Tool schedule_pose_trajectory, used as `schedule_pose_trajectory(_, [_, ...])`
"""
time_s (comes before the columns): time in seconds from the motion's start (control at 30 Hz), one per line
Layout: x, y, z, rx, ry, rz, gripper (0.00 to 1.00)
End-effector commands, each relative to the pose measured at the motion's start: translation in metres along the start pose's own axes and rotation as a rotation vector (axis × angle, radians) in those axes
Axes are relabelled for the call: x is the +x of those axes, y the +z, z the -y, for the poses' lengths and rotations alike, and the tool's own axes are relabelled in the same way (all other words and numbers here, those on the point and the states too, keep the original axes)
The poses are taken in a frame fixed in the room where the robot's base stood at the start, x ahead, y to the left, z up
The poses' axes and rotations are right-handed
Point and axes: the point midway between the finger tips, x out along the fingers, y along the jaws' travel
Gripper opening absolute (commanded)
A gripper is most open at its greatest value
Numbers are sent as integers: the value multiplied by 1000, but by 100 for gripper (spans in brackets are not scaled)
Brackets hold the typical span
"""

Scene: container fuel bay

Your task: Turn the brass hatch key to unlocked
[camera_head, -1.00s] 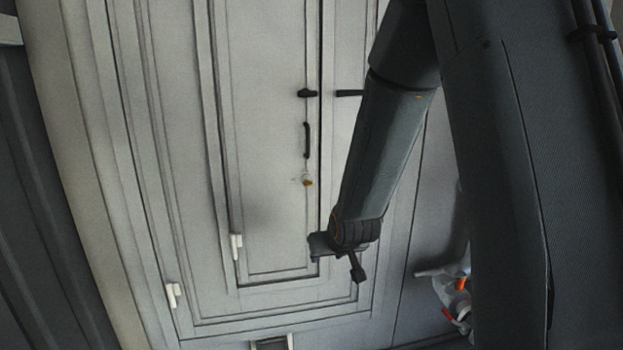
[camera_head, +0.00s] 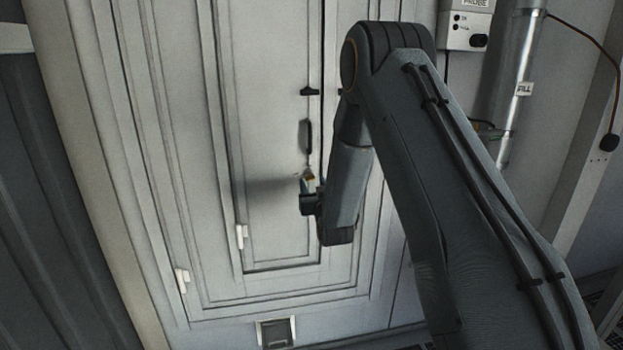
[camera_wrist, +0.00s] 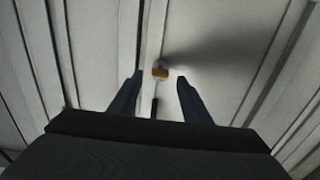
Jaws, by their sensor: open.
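The brass hatch key (camera_wrist: 160,72) sits in the pale hatch door (camera_wrist: 215,30), seen in the wrist view just beyond and between my two fingertips. My gripper (camera_wrist: 158,82) is open, with a dark finger on each side and nothing between them. In the head view my gripper (camera_head: 309,184) is at the key, below the dark vertical handle of the door, and mostly hides the key. Whether the fingers touch the key I cannot tell. The key's exact turn angle is too small to read.
A black handle (camera_head: 306,147) and a black latch (camera_head: 309,91) are above the key on the door. White hinges (camera_head: 241,236) are at lower left. A grey pipe (camera_head: 517,80) and a probe box (camera_head: 466,27) stand on the right wall.

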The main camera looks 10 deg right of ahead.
Motion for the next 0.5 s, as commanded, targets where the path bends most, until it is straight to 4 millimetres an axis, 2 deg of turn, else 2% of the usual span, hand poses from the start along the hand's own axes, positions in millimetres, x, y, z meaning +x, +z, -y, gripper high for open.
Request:
schedule_pose_trajectory(0.2, [26, 0, 0, 0, 0, 1, 44])
schedule_pose_trajectory(0.5, [33, 0, 0, 0, 0, 2, 44])
